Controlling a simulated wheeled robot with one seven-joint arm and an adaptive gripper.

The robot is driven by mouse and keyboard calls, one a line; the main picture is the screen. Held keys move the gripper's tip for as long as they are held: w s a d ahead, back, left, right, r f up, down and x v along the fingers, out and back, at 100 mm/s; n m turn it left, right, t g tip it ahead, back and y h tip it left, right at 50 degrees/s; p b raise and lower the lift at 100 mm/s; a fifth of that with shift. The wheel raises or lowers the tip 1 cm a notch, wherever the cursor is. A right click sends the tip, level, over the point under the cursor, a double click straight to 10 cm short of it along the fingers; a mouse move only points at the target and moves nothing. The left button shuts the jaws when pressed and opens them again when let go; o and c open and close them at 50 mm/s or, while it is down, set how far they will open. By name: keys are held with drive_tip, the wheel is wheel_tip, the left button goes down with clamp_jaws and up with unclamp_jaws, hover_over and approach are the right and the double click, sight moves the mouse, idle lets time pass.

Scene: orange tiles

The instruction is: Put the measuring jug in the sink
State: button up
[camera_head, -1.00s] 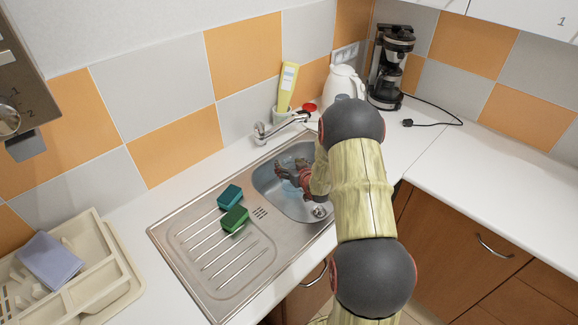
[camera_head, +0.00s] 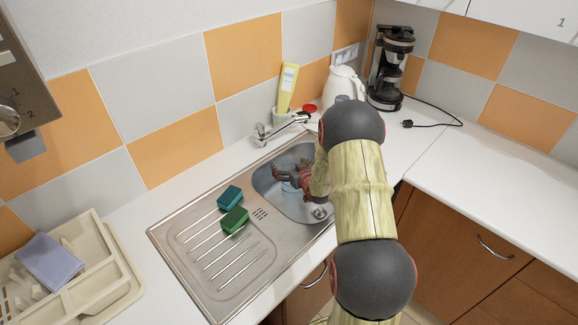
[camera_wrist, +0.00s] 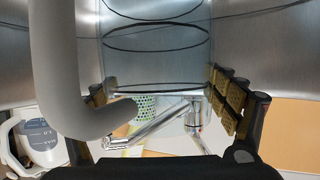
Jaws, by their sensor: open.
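The measuring jug (camera_wrist: 155,62) is a clear cylinder with dark rings and a thick grey handle (camera_wrist: 70,70) in the wrist view. A bluish see-through bit of it (camera_head: 289,190) shows in the sink basin in the head view, mostly hidden by my gripper. My gripper (camera_head: 285,176) is inside the basin area of the steel sink (camera_head: 268,182). In the wrist view my gripper (camera_wrist: 162,95) is open, with one finger pad on each side of the jug. I cannot tell whether the pads touch it.
The tap (camera_head: 280,128) stands behind the basin, near a cup with a yellow bottle (camera_head: 288,88). Two green sponges (camera_head: 234,218) lie on the drainboard. A white kettle (camera_head: 340,84) and coffee maker (camera_head: 391,65) stand at the back right. A dish rack (camera_head: 120,280) is at left.

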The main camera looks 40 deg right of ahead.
drive_tip(key=p+v, duration=0.2)
drive_tip(key=v, duration=0.5)
drive_tip(key=s+a+r+n+g, duration=0.15)
drive_tip(key=s+a+r, duration=0.25)
drive_tip(key=a+r, duration=0.5)
drive_tip(key=s+a+r+g, duration=0.25)
drive_tip(key=a+r, duration=0.45)
drive_tip(key=r, duration=0.4)
drive_tip(key=s+a+r+g+y, duration=0.1)
drive_tip(key=s+a+r, duration=0.1)
drive_tip(key=s+a, duration=0.3)
drive_tip(key=s+a+r+n+g+y, duration=0.1)
drive_tip(key=s+a, duration=0.4)
drive_tip(key=s, duration=0.6)
drive_tip(key=s+a+r+g+y, duration=0.1)
drive_tip(key=s+a+r, duration=0.1)
drive_tip(key=s+a, duration=0.4)
drive_tip(key=s, duration=0.2)
drive_tip(key=shift+s+r, duration=0.4)
drive_tip(key=shift+c, duration=0.8)
